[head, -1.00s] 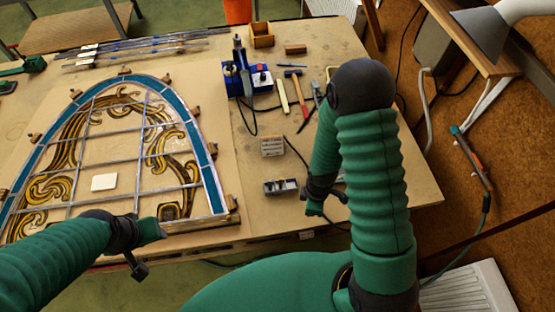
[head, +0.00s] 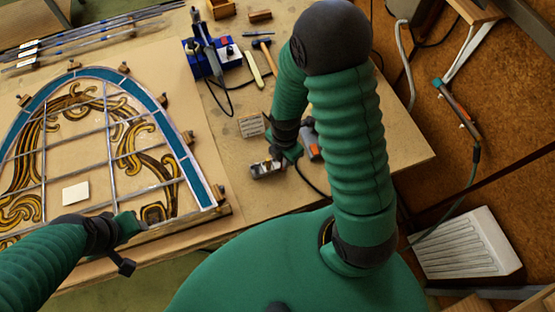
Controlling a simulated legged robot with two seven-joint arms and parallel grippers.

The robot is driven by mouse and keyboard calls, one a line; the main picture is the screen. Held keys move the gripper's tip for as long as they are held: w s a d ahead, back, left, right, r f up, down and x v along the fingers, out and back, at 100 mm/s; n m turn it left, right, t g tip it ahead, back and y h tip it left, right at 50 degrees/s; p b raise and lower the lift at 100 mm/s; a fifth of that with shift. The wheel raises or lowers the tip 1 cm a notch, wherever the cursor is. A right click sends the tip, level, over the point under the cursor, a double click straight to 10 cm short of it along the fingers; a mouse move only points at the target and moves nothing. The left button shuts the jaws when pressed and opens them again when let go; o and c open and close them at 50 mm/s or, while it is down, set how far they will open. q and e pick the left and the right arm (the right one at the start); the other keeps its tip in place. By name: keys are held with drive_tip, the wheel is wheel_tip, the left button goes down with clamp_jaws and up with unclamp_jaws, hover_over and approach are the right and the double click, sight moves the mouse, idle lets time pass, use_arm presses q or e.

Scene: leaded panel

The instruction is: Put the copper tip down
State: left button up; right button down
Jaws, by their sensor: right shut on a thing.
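My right gripper (head: 285,157) is low over the right part of the bench, at the near end of my bent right arm. It is shut on the copper tip, which is too small and too covered to make out clearly. The gripper is right beside a small grey metal holder (head: 262,170) with compartments, and overlaps its right end in the picture. I cannot tell if the tip touches the holder. My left gripper (head: 128,228) hangs at the near edge of the leaded panel (head: 108,150); its jaw opening is not clear.
A small slatted block (head: 251,126) lies behind the holder. A blue soldering station (head: 207,57) with an iron and cable stands farther back. An orange-grey tool (head: 311,143) with a black cable lies right of my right gripper. Bare bench lies left of the holder.

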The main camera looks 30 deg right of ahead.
drive_tip(key=w+f+b, duration=0.3)
drive_tip(key=f, duration=0.1)
drive_tip(key=shift+d+b, duration=0.35)
drive_tip(key=shift+r, duration=0.2)
drive_tip(key=shift+w+a, duration=0.1)
drive_tip(key=c, duration=1.4)
unclamp_jaws()
drive_tip(key=shift+a, duration=0.1)
drive_tip(key=shift+c, duration=0.2)
